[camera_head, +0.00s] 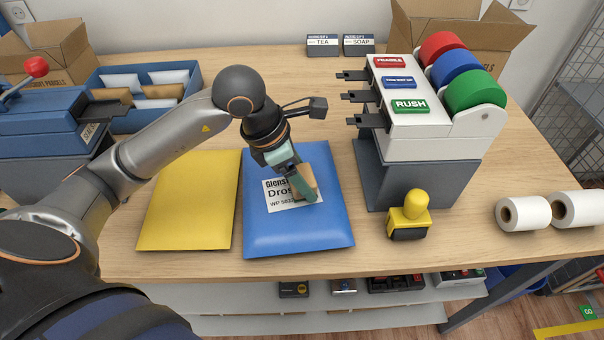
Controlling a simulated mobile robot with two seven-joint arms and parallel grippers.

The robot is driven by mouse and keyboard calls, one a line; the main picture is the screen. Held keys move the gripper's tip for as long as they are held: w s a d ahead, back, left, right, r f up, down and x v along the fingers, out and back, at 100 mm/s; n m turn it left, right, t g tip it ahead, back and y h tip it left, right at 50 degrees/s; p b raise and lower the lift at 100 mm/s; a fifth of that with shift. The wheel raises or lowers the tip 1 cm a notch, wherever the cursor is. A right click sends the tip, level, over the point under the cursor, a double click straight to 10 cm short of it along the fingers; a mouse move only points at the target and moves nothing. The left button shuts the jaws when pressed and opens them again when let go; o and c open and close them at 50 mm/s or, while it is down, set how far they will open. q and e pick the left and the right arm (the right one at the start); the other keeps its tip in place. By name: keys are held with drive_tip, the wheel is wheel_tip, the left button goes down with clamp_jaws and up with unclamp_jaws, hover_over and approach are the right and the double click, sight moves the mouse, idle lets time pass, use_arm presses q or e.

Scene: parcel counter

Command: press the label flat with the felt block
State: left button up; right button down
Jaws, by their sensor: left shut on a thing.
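My left gripper (292,168) is over the blue parcel (300,238), with its fingers pointing down. The label lies on the blue parcel and shows black lettering. My right gripper is not in view.
A yellow envelope (190,215) lies left of the blue parcel. A label dispenser (420,130) with coloured rolls stands to the right, with a yellow stamp (409,215) before it. White rolls (523,213) lie at the right edge. A blue tray (190,80) holds envelopes at the back.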

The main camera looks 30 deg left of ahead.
use_arm(q)
wheel_tip(320, 180, up, 6)
drive_tip(key=p, duration=0.4)
idle(0.3)
